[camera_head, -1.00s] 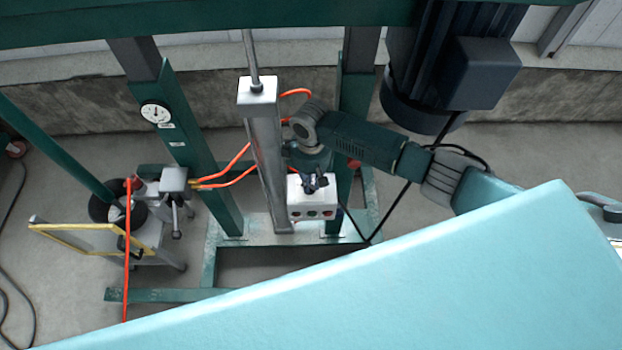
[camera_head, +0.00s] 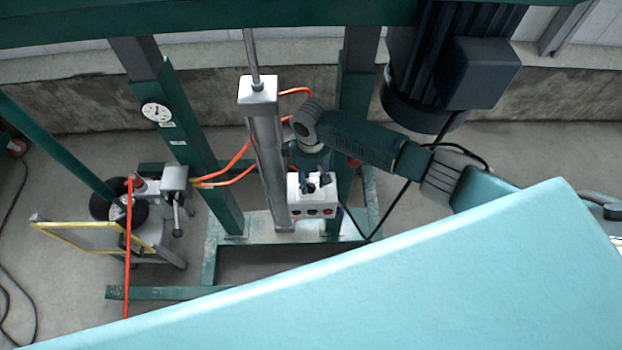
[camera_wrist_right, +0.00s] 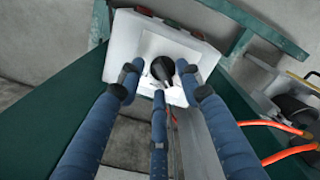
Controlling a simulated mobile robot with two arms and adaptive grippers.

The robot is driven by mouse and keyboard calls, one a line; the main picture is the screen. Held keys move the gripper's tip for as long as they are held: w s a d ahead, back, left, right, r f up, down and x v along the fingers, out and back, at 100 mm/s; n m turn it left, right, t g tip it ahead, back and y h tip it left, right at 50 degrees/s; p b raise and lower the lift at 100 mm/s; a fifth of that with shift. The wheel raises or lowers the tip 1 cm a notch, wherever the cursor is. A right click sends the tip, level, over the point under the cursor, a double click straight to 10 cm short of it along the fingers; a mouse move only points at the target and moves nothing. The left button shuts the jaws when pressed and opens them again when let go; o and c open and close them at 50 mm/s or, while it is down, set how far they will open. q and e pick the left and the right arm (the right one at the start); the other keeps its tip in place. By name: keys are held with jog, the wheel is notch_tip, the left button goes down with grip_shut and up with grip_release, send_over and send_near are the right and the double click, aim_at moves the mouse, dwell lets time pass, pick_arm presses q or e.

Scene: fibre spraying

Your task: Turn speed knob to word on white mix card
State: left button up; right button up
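The black speed knob (camera_wrist_right: 163,68) sits on the top face of the white control box (camera_wrist_right: 125,40) in the right wrist view. The white box (camera_head: 298,205) hangs at mid-frame in the head view, with buttons on its front. My right gripper (camera_head: 314,183) is over the box, its fingers spread apart. In the right wrist view my right gripper (camera_wrist_right: 160,85) has its blue fingers on different sides of the knob, with gaps. The knob's marks are too small to read. I cannot make out the mix card. My left gripper is out of view.
A metal column (camera_head: 266,160) stands just left of the box, between green posts. A dial gauge (camera_head: 156,111) is on the left post. Orange hoses (camera_head: 236,162) run to a small cart. A dark motor (camera_head: 450,70) is above right.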

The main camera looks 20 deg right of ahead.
aim_at(311, 183)
notch_tip(311, 183, up, 12)
dwell(0.6)
dwell(0.4)
